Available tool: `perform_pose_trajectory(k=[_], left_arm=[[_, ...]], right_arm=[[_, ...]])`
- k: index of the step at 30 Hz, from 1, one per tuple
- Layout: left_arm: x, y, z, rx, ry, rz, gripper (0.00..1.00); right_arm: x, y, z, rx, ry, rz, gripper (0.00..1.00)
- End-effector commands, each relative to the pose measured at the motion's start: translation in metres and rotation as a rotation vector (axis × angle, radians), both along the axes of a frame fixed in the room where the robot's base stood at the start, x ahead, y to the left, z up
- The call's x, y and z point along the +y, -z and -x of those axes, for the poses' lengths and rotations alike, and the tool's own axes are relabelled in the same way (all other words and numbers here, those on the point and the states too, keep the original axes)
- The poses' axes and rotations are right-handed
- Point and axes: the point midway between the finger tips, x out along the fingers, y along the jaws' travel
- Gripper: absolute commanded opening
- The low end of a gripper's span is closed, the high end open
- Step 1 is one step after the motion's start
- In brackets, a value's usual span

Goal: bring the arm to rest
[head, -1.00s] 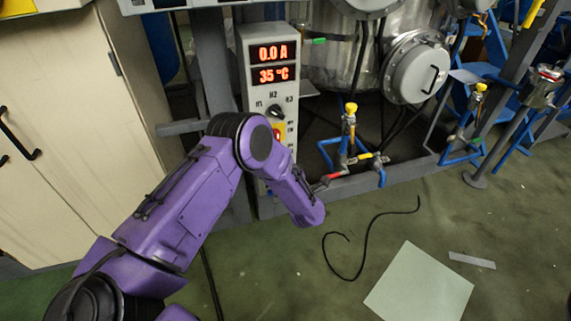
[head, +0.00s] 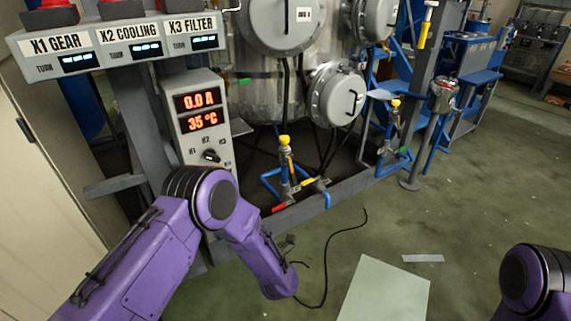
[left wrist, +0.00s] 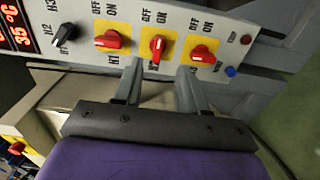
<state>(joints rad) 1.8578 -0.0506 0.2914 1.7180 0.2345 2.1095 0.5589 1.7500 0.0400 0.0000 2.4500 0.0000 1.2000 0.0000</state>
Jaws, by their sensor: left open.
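My left gripper (left wrist: 160,72) is open and empty in the left wrist view. Its two fingers point at the lower part of a grey control panel (left wrist: 215,22). The middle red knob (left wrist: 157,46) on its yellow plate lies just beyond the gap between the fingertips; I cannot tell whether they touch the panel. In the head view my purple left arm (head: 150,245) reaches in from the lower left, in front of the control box (head: 186,90), and I cannot make out its gripper. A purple part of my right arm (head: 555,275) shows at the lower right; its gripper is out of frame.
The box display (head: 201,110) reads 0.0 A and 35 °C. A steel vessel (head: 262,100) and blue pipes with a yellow-topped valve (head: 285,150) stand behind.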

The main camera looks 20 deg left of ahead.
Motion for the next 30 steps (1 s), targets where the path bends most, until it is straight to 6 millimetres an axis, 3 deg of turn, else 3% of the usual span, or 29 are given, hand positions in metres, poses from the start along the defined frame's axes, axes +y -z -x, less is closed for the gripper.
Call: perform_pose_trajectory(k=[4,6,8,9,12,17,21,23,24,25,30], left_arm=[[-0.008,0.008,-0.006,0.118,0.069,-0.053,0.41],[-0.020,0.036,0.003,0.353,0.226,-0.152,0.41],[-0.023,0.074,0.033,0.627,0.400,-0.266,0.41],[-0.022,0.097,0.059,0.791,0.506,-0.329,0.41],[-0.016,0.138,0.126,1.105,0.719,-0.430,0.41],[-0.002,0.166,0.222,1.437,0.951,-0.480,0.41],[0.014,0.169,0.296,1.636,1.071,-0.453,0.41],[0.025,0.165,0.324,1.704,1.079,-0.426,0.41],[0.031,0.157,0.335,1.730,1.070,-0.411,0.41],[0.030,0.136,0.330,1.719,1.070,-0.417,0.41],[0.030,0.081,0.329,1.715,1.068,-0.418,0.41]], right_arm=[[0.000,0.000,0.000,0.000,0.000,0.000,0.00],[0.000,0.000,0.000,0.000,0.000,0.000,0.00],[0.000,0.000,0.000,0.000,0.000,0.000,0.00],[0.000,0.000,0.000,0.000,0.000,0.000,0.00],[0.000,0.000,0.000,0.000,0.000,0.000,0.00],[0.000,0.000,0.000,0.000,0.000,0.000,0.00],[0.000,0.000,0.000,0.000,0.000,0.000,0.00],[0.000,0.000,0.000,0.000,0.000,0.000,0.00],[0.000,-0.010,0.000,0.000,0.000,0.000,0.00],[0.000,-0.030,0.000,0.001,0.000,0.000,0.00],[0.000,-0.086,0.000,-0.001,0.000,0.001,0.00]])
